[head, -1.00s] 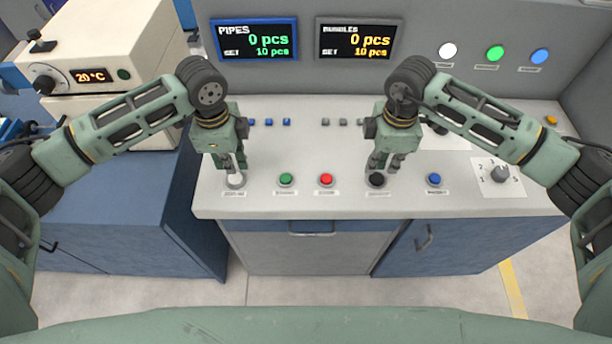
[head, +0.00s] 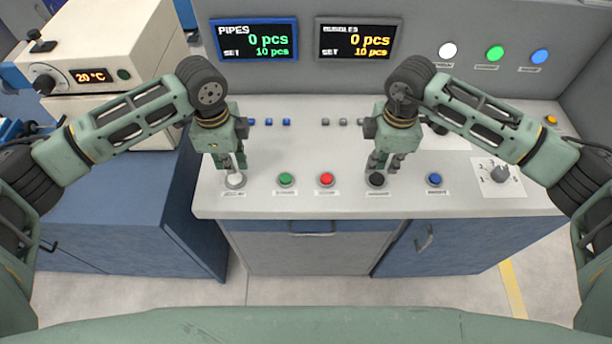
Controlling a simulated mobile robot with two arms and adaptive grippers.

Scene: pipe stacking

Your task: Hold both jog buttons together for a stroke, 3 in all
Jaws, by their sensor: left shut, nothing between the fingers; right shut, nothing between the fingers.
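A row of push buttons sits along the front of the grey console. The white button (head: 235,181) is at the left end, and the black button (head: 376,180) is right of the middle. Which are the jog buttons cannot be read from the small labels. My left gripper (head: 234,169) is shut and empty, pointing down at the white button's back edge. My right gripper (head: 382,168) is shut and empty, pointing down at the black button's back edge. Whether either fingertip touches or presses its button I cannot tell.
Between them are a green button (head: 286,180) and a red button (head: 326,180); a blue button (head: 434,180) is further right, near a rotary dial (head: 499,174). The pipes display (head: 254,40) and a second display (head: 355,39) both read 0 of 10 pcs. White, green and blue lamps (head: 494,53) are lit.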

